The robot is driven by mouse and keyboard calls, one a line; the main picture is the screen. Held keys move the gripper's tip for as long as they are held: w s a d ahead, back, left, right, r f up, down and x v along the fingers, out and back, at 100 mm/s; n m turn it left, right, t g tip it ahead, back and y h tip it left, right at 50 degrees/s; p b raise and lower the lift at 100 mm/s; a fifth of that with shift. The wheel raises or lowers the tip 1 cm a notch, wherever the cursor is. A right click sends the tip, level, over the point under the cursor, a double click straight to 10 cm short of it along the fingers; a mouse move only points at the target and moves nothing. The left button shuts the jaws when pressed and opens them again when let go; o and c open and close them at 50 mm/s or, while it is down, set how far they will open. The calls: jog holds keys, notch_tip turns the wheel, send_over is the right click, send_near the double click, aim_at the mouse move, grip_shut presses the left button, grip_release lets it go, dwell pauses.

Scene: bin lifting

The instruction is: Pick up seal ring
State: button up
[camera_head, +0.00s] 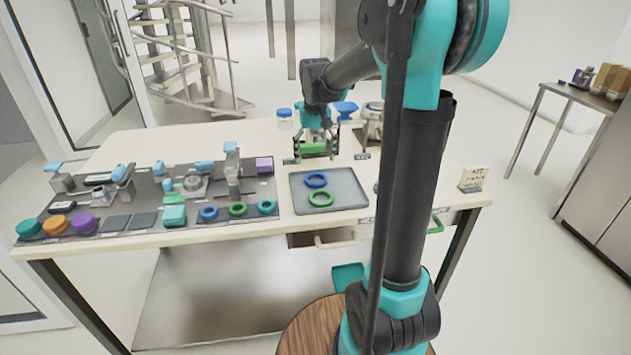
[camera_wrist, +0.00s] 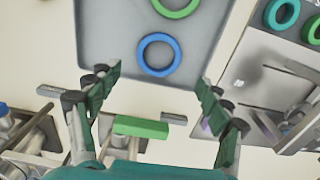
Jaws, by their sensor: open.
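Which ring is the seal ring cannot be told. A blue ring (camera_head: 307,181) and a green ring (camera_head: 321,205) lie flat on a grey tray (camera_head: 350,192), the blue one farther back. The wrist view shows the blue ring (camera_wrist: 142,54) just ahead of the fingertips, near the middle, and the green ring (camera_wrist: 178,15) cut by the top edge. My gripper (camera_head: 318,143) hangs over the table just behind the tray. In the wrist view my gripper (camera_wrist: 160,78) is open and empty, its fingers wide apart, one either side of the blue ring's line. Neither finger visibly touches a ring.
A dark mat (camera_head: 140,232) left of the tray holds more rings: blue (camera_head: 202,214), green (camera_head: 237,214) and teal (camera_head: 267,211), plus several tools. A green block (camera_wrist: 140,127) lies between my fingers' bases in view. A kit sign (camera_head: 473,178) stands at the table's right end.

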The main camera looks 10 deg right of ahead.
aim_at(316, 174)
jog(key=shift+s+d+f, duration=0.1)
jog(key=shift+s+f, duration=0.05)
jog(key=shift+f, duration=1.65)
jog(key=shift+s+d+f, duration=0.1)
jog(key=shift+f, duration=1.65)
jog(key=c, duration=1.1)
jog(key=shift+o, duration=0.2)
jog(key=shift+r, duration=0.1)
